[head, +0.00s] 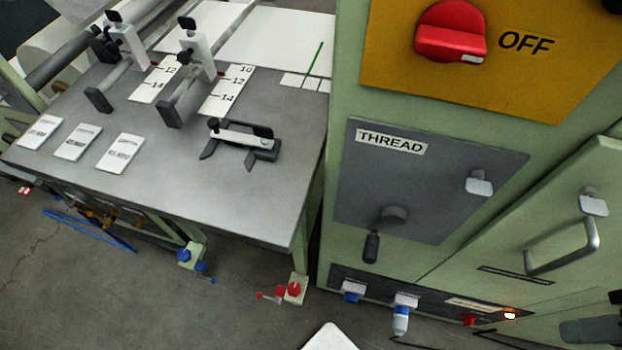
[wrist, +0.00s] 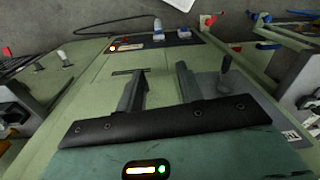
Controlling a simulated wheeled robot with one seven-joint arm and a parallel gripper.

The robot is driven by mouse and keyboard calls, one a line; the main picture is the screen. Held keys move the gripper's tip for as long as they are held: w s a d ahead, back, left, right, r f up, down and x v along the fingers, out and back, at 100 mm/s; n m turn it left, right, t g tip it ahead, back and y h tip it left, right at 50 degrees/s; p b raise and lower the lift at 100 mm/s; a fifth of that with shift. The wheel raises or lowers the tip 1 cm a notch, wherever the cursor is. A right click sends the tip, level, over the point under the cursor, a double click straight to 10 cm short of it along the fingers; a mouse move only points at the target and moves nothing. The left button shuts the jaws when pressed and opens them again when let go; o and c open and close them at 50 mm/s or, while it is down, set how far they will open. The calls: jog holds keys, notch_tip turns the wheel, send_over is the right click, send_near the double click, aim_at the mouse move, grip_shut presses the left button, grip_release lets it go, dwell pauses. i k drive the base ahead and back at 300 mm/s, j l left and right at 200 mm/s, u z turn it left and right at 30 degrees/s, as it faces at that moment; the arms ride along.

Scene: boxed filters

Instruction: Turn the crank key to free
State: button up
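The crank key is a dark grey crank (head: 393,214) on the lower part of the grey THREAD panel (head: 440,205), on the front of the green cabinet. Its black handle (head: 371,247) hangs down and slightly left of the hub. In the wrist view the crank handle (wrist: 226,66) shows just right of the right finger. The wrist view looks down the cabinet front. My gripper (wrist: 160,70) is open and empty, its fingers apart from the crank. The crank's hub is mostly hidden there. No free mark is readable.
A grey latch (head: 479,183) sits on the THREAD panel. A door handle (head: 567,250) sticks out to the right. A red OFF switch (head: 450,32) is above. White-and-blue fittings (head: 401,315) project low down.

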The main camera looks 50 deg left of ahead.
aim_at(476, 185)
jog(key=j+u, duration=0.1)
jog(key=u, duration=0.55)
jog(key=j+u, duration=0.15)
jog(key=u, duration=0.2)
jog(key=k+l, duration=0.35)
jog(key=k+j+u, duration=0.1)
jog(key=j, duration=0.25)
jog(key=k+j+u, duration=0.25)
jog(key=j, duration=0.45)
jog(key=k+j+u, duration=0.1)
jog(key=j, duration=0.25)
jog(key=k, duration=0.05)
